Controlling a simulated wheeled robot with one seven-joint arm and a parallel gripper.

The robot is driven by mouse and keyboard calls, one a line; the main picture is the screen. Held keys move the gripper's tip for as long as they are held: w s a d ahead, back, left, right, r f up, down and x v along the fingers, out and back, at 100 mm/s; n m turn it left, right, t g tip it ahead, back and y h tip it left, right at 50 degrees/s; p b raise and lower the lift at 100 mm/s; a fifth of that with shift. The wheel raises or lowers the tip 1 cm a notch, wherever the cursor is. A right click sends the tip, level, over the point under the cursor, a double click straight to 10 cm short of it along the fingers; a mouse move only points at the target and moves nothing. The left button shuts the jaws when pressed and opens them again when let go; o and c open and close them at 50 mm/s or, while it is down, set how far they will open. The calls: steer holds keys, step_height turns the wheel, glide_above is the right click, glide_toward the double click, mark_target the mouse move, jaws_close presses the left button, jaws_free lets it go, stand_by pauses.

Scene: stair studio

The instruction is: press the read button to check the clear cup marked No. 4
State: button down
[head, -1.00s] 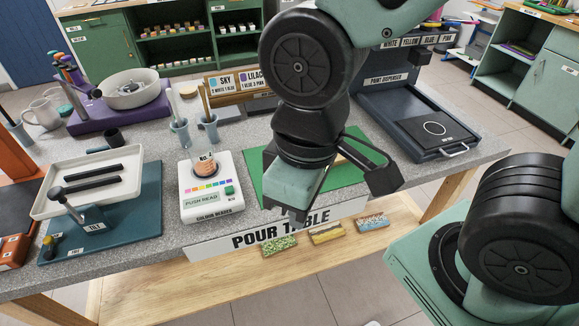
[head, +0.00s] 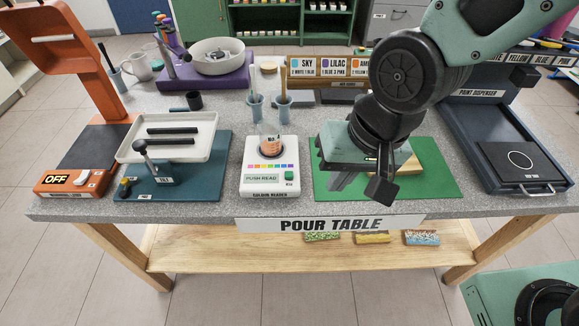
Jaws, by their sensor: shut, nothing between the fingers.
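The colour reader (head: 256,190) is a white box on the grey table, with a row of coloured squares and a panel reading "PUSH READ" (head: 261,179). Its small green read button (head: 289,176) is at the front right of its top. A clear cup (head: 270,146) with orange-brown contents and a small label stands on the reader; the number is too small to read. My gripper (head: 366,184) is shut and empty, to the right of the reader above the green mat, apart from the button.
A green mat (head: 433,184) with a wooden piece lies right of the reader. A teal tilt stand with a white tray (head: 205,124) is to the left. Cups with sticks (head: 256,110) stand behind. The paint dispenser (head: 488,122) is at the right.

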steer(key=w+a+f+m+t+y+p, duration=0.2)
steer(key=w+a+m+p, duration=0.25)
steer(key=w+m, duration=0.5)
steer(key=m+t+y+p, duration=0.1)
steer(key=m+t+p, duration=0.15)
steer(key=m, duration=0.85)
glide_above(293, 176)
step_height(293, 176, down, 4)
steer(key=shift+n+t, duration=0.25)
steer(key=shift+t, duration=0.2)
steer(key=shift+f+b, duration=0.1)
steer(key=shift+b, duration=0.2)
step_height(293, 176, down, 9)
steer(key=b, duration=0.6)
steer(key=shift+b, duration=0.3)
steer(key=shift+f+b, duration=0.25)
steer(key=shift+b, duration=0.1)
